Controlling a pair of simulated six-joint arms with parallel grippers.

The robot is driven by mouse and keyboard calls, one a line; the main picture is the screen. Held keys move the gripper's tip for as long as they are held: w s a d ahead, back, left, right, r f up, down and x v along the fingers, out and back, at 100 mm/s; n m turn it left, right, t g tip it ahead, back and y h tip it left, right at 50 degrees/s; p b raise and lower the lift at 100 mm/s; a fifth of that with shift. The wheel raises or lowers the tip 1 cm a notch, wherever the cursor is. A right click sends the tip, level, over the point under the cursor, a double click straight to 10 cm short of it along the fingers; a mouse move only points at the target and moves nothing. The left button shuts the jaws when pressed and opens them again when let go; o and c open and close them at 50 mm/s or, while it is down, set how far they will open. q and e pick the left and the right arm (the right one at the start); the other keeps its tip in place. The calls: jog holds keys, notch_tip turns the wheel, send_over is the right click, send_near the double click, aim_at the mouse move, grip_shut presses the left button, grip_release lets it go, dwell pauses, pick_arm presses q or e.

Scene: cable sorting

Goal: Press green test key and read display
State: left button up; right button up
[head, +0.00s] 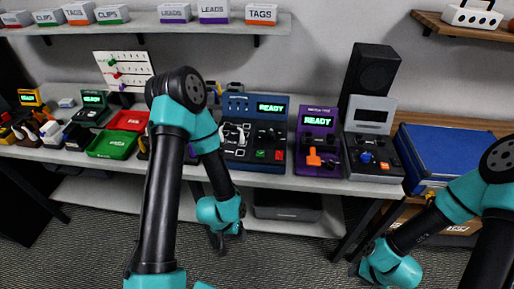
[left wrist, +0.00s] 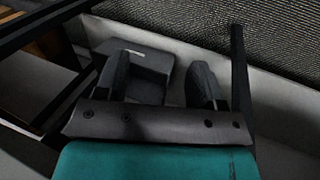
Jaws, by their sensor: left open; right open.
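A blue tester (head: 262,170) stands on the bench near the middle. Its display (head: 271,107) is lit and reads READY in green. A small green key (head: 260,155) sits low on its front panel beside a red key (head: 278,155). My left gripper (head: 219,241) hangs below the bench edge, in front of and lower than the tester. In the left wrist view its two fingers (left wrist: 160,82) are spread apart with nothing gripped between them. My right gripper (head: 360,268) is low at the right, below the bench and away from the tester; its fingers are hard to make out.
A purple tester (head: 317,122), also reading READY, and a grey tester (head: 373,115) stand right of the blue one. Green (head: 110,144) and red (head: 128,120) trays are at the left. A dark box (head: 288,205) lies on the lower shelf. My left arm hides part of the bench.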

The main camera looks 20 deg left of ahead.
dwell(0.5)
pick_arm(q)
grip_shut()
dwell(0.4)
dwell(1.1)
